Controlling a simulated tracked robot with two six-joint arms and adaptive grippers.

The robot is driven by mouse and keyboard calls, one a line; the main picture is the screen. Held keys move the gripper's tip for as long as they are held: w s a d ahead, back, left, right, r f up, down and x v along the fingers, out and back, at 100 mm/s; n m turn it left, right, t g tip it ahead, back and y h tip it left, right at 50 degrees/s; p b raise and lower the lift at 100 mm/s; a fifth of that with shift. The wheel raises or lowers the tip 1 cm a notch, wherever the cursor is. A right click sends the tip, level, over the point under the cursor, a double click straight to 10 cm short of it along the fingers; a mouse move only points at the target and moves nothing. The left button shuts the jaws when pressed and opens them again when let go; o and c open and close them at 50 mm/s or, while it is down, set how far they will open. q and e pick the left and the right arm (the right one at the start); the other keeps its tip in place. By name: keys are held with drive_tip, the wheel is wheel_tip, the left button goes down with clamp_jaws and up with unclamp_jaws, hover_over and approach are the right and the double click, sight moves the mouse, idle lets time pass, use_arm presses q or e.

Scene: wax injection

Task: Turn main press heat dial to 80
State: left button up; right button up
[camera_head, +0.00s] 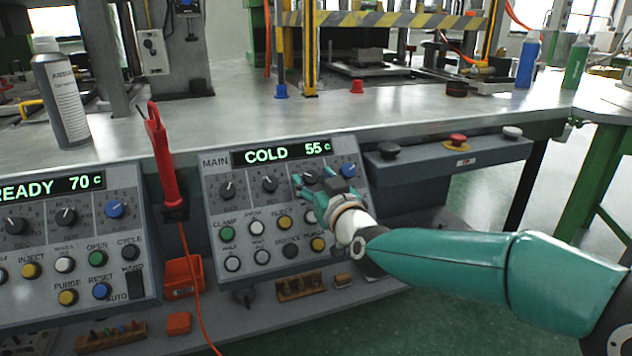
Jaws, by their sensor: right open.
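The main press panel (215,160) is grey, with a lit display (281,151) reading COLD 55 c. Below the display is a row of dials: black dials (228,190) and, at the right end, a blue dial (348,170). The dial labels are too small to read, so I cannot tell by print which is heat. My right gripper (308,186) is open, in front of the panel just below the third black dial (309,177) and left of the blue dial. It appears empty; contact with a dial cannot be told. My left gripper is out of view.
Another panel (70,240) at left reads READY 70 c and has its own blue dial (115,209). A red-handled tool (164,160) stands between the panels, with an orange cable. Several buttons (258,228) lie below the dials. A bottle (62,100) stands on the bench.

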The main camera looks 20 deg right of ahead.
clamp_jaws()
